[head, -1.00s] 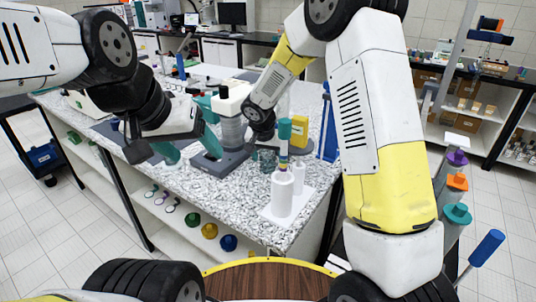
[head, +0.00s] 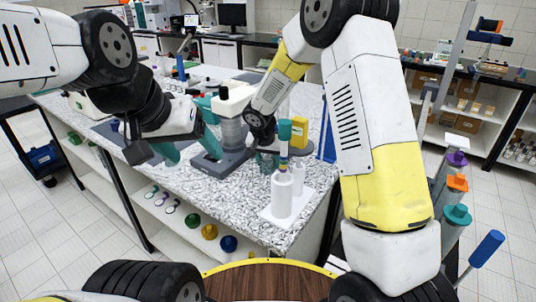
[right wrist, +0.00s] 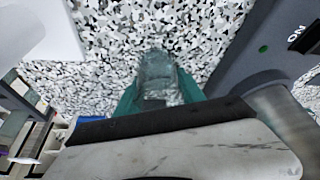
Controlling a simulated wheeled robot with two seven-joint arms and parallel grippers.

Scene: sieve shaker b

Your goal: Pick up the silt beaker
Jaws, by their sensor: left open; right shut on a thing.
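A small clear glass beaker (right wrist: 157,68), which I take for the silt beaker, stands between the teal fingers of my right gripper (right wrist: 157,92) in the right wrist view. The right gripper is shut on it, low over the speckled worktop. In the head view my right gripper (head: 268,152) is beside the grey shaker, and the beaker is mostly hidden there. My left gripper (head: 190,154) is open and empty, its teal fingers spread left of the shaker.
The grey shaker (head: 220,164) stands close left of the right gripper. White cylinders (head: 282,197) stand on a white sheet (head: 270,216) in front. A yellow box (head: 299,132) is behind. Bare speckled worktop (head: 240,185) lies in front of the shaker.

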